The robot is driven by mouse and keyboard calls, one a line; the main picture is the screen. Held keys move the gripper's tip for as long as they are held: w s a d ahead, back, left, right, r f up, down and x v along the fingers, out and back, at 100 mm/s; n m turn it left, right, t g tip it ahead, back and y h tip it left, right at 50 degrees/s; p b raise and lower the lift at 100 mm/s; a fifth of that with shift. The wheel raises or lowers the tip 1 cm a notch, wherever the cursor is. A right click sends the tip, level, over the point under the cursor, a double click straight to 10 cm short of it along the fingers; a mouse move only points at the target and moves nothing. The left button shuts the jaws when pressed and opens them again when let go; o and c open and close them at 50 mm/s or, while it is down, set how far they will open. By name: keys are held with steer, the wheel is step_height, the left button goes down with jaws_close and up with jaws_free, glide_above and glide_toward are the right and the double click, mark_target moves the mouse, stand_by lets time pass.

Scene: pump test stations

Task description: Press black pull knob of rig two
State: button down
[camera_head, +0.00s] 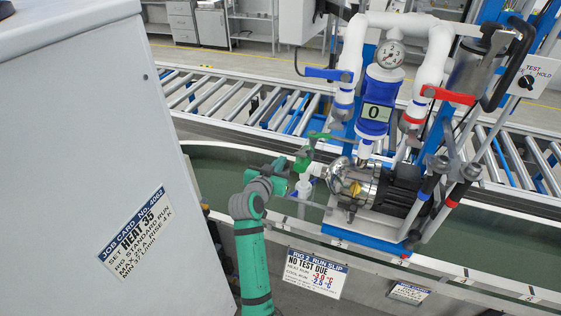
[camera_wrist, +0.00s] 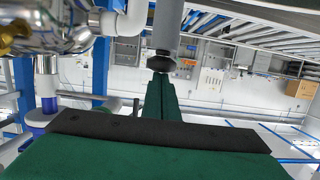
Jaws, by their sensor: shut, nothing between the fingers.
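Rig two is a pump station with a silver pump (camera_head: 352,182), white pipes and a blue meter (camera_head: 375,115) reading 0. In the wrist view, a black knob (camera_wrist: 174,64) sits at the end of a grey stem. My gripper (camera_wrist: 161,78) is shut and empty, its green fingers pointing at the knob. The tips overlap the knob's lower edge in this view; I cannot tell whether they touch. In the head view my gripper (camera_head: 303,162) is small, at the pump's left side. I cannot make out the knob clearly there.
A grey cabinet (camera_head: 80,120) with a job card stands close on the left. A roller conveyor (camera_head: 225,90) runs behind the rig. A run slip (camera_head: 314,273) hangs on the front rail.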

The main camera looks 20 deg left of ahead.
steer(key=shift+a+f, duration=0.1)
steer(key=shift+f, duration=0.1)
steer(key=s+r, duration=0.6)
steer(key=s, duration=0.4)
steer(key=shift+r, duration=0.4)
steer(key=shift+w+r, duration=0.1)
steer(key=shift+w, duration=0.05)
stand_by(0.6)
step_height(320, 180, up, 4)
steer(key=shift+f, duration=0.2)
